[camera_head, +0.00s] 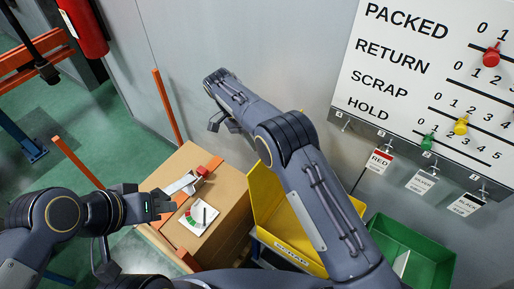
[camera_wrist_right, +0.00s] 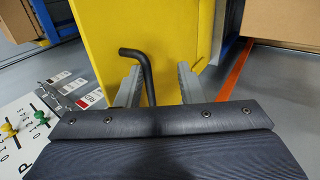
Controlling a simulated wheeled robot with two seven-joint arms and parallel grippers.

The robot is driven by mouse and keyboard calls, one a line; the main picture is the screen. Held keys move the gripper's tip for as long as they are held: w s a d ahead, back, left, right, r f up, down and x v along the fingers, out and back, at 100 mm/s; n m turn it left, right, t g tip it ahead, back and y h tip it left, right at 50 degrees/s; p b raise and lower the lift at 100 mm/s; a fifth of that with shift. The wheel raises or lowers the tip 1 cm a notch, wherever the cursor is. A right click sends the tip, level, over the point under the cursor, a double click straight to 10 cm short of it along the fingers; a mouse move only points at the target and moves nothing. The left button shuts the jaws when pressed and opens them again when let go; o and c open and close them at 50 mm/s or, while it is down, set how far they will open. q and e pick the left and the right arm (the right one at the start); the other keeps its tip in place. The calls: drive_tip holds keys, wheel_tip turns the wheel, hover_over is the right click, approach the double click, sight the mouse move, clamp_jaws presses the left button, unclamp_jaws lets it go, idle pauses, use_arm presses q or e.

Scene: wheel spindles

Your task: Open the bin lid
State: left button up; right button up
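The yellow bin with a SCRAP label (camera_head: 292,252) stands below the wall board in the head view, partly hidden by my right arm. A yellow panel (camera_head: 264,190) rises at its left side; I cannot tell how far the lid is open. In the right wrist view a large yellow surface (camera_wrist_right: 95,35) fills the upper middle, with a bent black handle (camera_wrist_right: 137,54). My right gripper (camera_wrist_right: 160,85) is open, with the handle's rod between its fingers, nearer the left finger. My left gripper (camera_head: 165,201) is beside the cardboard box; its fingers are too small to read.
The cardboard box (camera_head: 217,178) carries a dial gauge (camera_head: 198,217) and a red-ended metal part (camera_head: 187,184). A green bin (camera_head: 420,245) stands right of the yellow one. Tags (camera_head: 421,181) hang under the wall board (camera_head: 420,60). Orange posts (camera_head: 166,105) stand at left.

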drive_tip(key=s+r+b, duration=0.6)
drive_tip(key=s+r, duration=0.6)
drive_tip(key=s, duration=0.2)
drive_tip(key=shift+d+r+b, duration=0.25)
drive_tip(key=shift+d+b, duration=0.05)
drive_tip(key=shift+d, duration=0.15)
